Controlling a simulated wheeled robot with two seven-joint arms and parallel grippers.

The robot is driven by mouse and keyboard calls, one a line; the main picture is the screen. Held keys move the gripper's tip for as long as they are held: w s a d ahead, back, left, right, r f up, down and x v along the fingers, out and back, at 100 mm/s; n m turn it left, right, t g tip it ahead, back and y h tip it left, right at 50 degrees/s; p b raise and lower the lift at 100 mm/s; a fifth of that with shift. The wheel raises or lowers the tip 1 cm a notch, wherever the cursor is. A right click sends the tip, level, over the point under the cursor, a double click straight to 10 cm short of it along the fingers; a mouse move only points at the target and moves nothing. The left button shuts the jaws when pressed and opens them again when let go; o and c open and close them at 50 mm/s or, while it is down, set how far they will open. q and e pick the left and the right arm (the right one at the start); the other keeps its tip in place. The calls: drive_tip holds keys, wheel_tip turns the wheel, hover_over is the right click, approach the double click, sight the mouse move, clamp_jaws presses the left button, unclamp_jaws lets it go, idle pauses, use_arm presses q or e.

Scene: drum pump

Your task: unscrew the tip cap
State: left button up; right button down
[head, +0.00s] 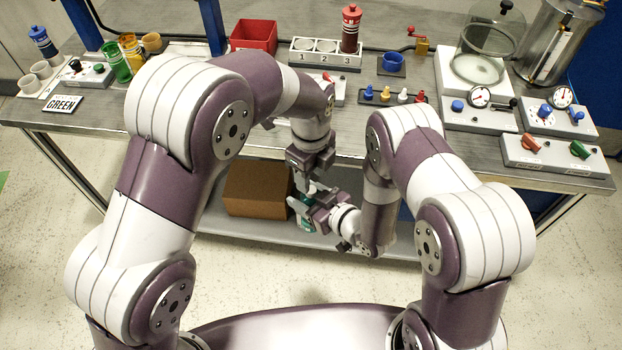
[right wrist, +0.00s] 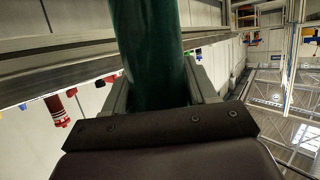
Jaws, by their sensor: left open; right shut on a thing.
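My right gripper (head: 308,207) is shut on a dark green cylinder (head: 305,223), held in front of the bench's front edge. In the right wrist view the green cylinder (right wrist: 150,55) stands between my two fingers. My left gripper (head: 307,176) points down just above the right gripper, near the cylinder's upper end, and is open. A small pale part shows between the two grippers. I cannot tell whether it is the tip cap or whether the left fingers touch it.
The bench (head: 425,137) lies behind the grippers. It carries a red bin (head: 254,36), a numbered rack (head: 327,52) with a red bottle (head: 350,28), a glass bell jar (head: 489,50) and several coloured pegs. A cardboard box (head: 256,190) sits on the lower shelf, close left of the grippers.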

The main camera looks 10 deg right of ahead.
sight(311, 189)
use_arm(q)
wheel_tip(311, 189, up, 3)
drive_tip(key=m, duration=0.2)
drive_tip(key=shift+w+f+m, duration=0.1)
drive_tip(key=shift+m, duration=0.5)
wheel_tip(311, 189, down, 8)
drive_tip(key=shift+r, duration=0.25)
clamp_jaws()
drive_tip(key=shift+n, duration=1.7)
drive_tip(key=shift+o, duration=0.3)
unclamp_jaws()
